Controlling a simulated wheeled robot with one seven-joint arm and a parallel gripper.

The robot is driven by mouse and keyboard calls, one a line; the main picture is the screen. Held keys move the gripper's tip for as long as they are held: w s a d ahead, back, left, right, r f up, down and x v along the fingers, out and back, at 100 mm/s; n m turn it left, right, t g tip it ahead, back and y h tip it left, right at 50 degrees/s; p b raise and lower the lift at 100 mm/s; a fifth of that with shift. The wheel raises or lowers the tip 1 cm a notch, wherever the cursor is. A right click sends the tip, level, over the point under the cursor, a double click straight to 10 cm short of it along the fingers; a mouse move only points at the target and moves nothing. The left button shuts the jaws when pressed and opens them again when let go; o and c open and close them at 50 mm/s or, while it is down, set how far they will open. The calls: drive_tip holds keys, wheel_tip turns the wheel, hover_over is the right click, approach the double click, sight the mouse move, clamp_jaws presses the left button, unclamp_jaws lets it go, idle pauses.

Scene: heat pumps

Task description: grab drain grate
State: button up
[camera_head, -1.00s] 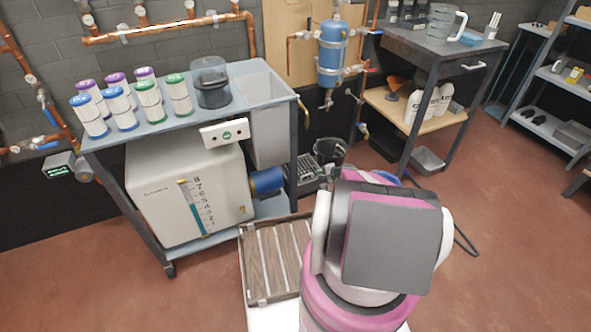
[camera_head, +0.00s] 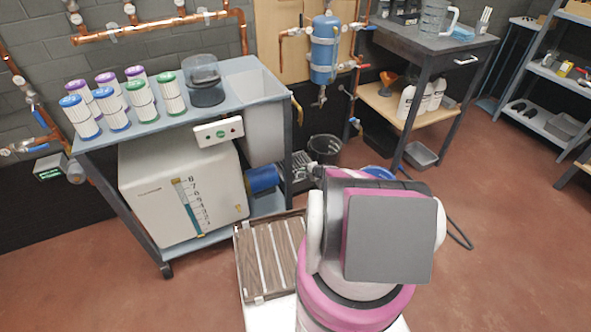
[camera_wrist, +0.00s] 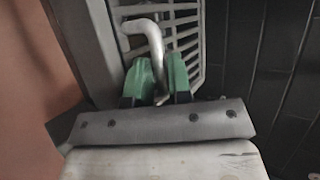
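The drain grate (camera_wrist: 184,22) is light grey and slatted, and fills the upper middle of the wrist view. A bent, pale metal handle (camera_wrist: 143,30) stands out in front of its slats. My gripper (camera_wrist: 160,72) has green fingertips on either side of the handle's lower part. The fingers are close together with the handle between them, and look shut on it. In the head view my own arm hides my gripper. Only a small grey slatted patch on the floor left of the arm may be part of the grate.
A cart (camera_head: 288,135) with filter cartridges and a white tank (camera_head: 150,195) stands at left. A slatted wooden tray (camera_head: 240,262) is in front of me. A black bucket (camera_head: 324,150) is behind my arm. A workbench (camera_head: 425,40) stands at back right. Floor at right is clear.

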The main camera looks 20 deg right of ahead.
drive_tip(key=shift+w+a+f, duration=0.3)
drive_tip(key=shift+w, duration=0.1)
clamp_jaws()
drive_tip(key=shift+r, duration=0.15)
